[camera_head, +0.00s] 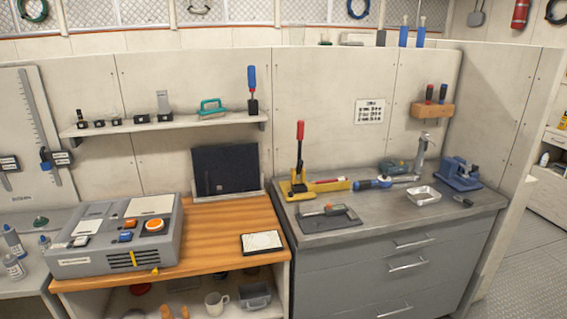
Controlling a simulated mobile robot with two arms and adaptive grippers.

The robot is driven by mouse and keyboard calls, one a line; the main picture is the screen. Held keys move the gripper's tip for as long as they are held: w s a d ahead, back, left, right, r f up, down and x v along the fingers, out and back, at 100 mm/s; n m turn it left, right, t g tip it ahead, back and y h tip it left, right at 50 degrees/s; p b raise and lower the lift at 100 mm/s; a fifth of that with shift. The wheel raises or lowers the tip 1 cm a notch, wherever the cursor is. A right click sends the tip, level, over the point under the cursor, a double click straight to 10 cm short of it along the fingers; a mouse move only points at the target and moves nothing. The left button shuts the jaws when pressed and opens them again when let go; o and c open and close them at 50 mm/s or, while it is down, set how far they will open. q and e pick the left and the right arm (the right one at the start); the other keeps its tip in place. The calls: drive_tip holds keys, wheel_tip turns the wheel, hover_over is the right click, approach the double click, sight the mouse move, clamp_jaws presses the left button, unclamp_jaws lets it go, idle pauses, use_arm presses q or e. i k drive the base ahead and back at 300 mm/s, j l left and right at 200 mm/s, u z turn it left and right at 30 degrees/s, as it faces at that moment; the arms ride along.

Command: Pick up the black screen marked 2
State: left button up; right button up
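A black flat screen (226,170) stands nearly upright at the back of the wooden bench (215,220), against the wall panel. Small marks show low on its face, but I cannot read a number there. Neither of my grippers is in view.
A grey control box (120,240) with orange knobs fills the bench's left side. A black-framed white plate (262,243) lies at front right. A shelf (165,125) hangs above the screen. A yellow-based press with red handle (299,165) stands to its right. Bench wood before the screen is clear.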

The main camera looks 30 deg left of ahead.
sight(219, 170)
drive_tip(key=i+l+u, duration=0.1)
drive_tip(key=i+u, duration=0.2)
drive_tip(key=i, duration=0.15)
drive_tip(key=i+l+u, duration=0.6)
drive_tip(key=i, duration=0.2)
drive_tip(key=j, duration=0.05)
